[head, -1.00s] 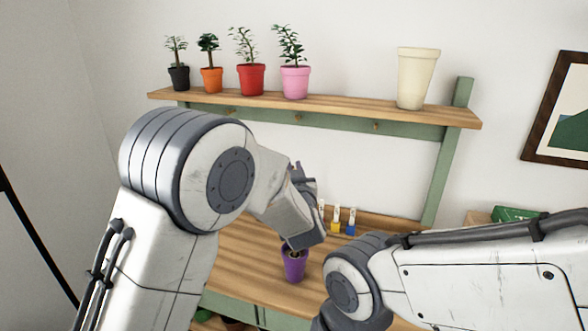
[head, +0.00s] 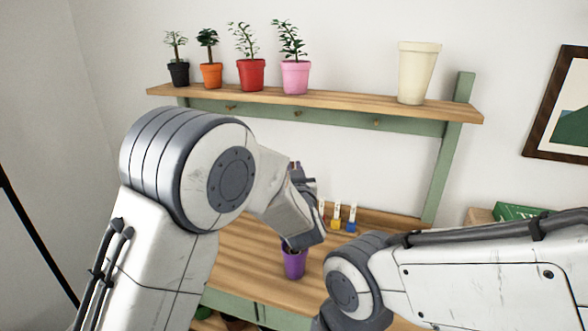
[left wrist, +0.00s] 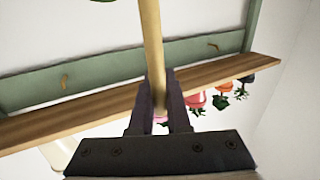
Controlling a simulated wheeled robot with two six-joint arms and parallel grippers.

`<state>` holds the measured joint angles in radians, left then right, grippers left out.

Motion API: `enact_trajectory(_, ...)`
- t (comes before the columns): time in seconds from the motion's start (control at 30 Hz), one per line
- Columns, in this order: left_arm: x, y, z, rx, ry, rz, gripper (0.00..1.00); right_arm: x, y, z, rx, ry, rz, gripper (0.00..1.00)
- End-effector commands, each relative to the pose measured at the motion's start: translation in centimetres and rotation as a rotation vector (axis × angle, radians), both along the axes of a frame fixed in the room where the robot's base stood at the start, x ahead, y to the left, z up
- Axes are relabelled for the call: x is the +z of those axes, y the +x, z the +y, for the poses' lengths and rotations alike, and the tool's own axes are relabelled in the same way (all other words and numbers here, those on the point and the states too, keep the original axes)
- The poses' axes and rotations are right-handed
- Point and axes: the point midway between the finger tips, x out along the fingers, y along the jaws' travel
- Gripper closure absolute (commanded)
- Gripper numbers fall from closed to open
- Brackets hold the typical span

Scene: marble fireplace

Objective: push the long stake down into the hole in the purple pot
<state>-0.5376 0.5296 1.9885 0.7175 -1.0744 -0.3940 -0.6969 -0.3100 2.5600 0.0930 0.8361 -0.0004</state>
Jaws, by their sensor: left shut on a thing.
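The purple pot (head: 294,264) stands upright on the wooden bench top, just below my left gripper in the head view. My left gripper (head: 298,182) is mostly hidden behind its own wrist there. In the left wrist view my left gripper (left wrist: 165,105) is shut on the long stake (left wrist: 152,45), a pale wooden rod running up between the two fingers. The stake's lower end and the hole in the pot are hidden in the head view. My right arm crosses the lower right of the head view, and its gripper is not visible.
A wooden shelf (head: 340,104) above the bench holds several potted plants and a cream pot (head: 417,74). Small bottles with blue and yellow bases (head: 343,220) stand at the back of the bench. Bare bench top (head: 250,255) lies left of the purple pot.

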Motion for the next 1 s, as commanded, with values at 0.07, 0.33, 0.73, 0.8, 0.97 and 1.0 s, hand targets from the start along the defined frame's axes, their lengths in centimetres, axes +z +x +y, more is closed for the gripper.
enact_trajectory(0.07,-0.5,0.0,0.0,0.0,0.001,0.004,1.0,-0.3,0.0,0.0,0.0,0.0,0.0,0.73)
enact_trajectory(0.33,-1.3,0.0,0.0,0.0,0.001,0.004,1.0,-1.0,0.0,0.0,0.0,0.0,0.0,0.73)
enact_trajectory(0.73,-1.3,0.1,0.0,0.0,0.001,0.003,1.0,-1.1,0.0,0.0,0.0,0.0,0.0,0.73)
enact_trajectory(0.8,-1.4,0.1,0.0,0.0,0.001,0.003,1.0,-1.1,0.0,0.0,0.0,0.0,0.0,0.73)
enact_trajectory(0.97,-1.9,0.0,0.0,0.0,0.001,0.004,1.0,-1.6,0.0,0.0,0.0,0.0,0.0,0.73)
enact_trajectory(1.0,-2.0,0.0,0.0,0.0,0.001,0.004,1.0,-1.7,0.0,0.0,0.0,0.0,0.0,0.73)
